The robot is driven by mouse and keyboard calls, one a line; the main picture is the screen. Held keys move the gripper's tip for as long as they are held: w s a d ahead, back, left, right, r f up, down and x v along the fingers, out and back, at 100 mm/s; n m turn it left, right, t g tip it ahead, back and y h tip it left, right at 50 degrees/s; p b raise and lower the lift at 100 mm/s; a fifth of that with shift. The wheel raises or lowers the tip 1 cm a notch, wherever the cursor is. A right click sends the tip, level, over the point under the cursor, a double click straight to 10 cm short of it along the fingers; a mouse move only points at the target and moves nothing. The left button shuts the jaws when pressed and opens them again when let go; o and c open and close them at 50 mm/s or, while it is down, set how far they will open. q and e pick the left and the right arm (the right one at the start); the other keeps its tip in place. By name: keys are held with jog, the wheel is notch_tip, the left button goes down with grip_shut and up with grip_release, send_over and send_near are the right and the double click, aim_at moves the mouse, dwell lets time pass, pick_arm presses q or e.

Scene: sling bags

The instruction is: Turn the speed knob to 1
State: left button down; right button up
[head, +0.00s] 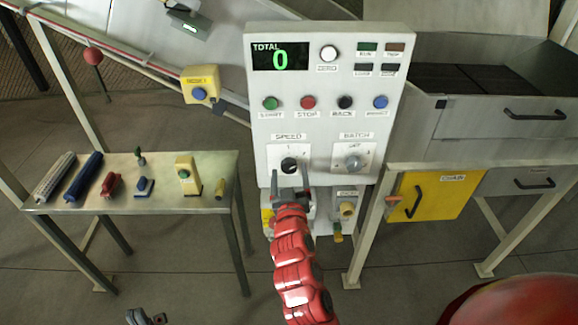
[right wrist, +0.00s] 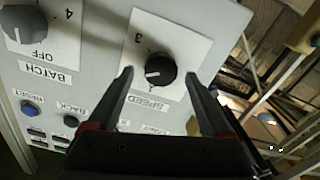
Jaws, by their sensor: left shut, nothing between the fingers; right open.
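The black speed knob (head: 289,165) sits on a white plate at the lower left of the grey control panel (head: 326,60). In the right wrist view the knob (right wrist: 161,68) shows a white pointer line toward the left. Marks "3" and "1" are legible on its plate; other marks are hidden or too small. My right gripper (head: 290,175) is open, its fingers reaching up to either side of the knob. In the right wrist view its fingertips (right wrist: 160,76) stand apart from the knob, with visible gaps. My left gripper (head: 146,318) is shut and empty at the bottom edge.
The batch knob (head: 353,162) is right of the speed knob. Coloured buttons and a display (head: 281,57) reading 0 are above. A side table (head: 130,200) holding several tools stands left.

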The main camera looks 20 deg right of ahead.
jog(key=shift+x, duration=1.05)
grip_shut()
jog(key=shift+a+f, duration=0.1)
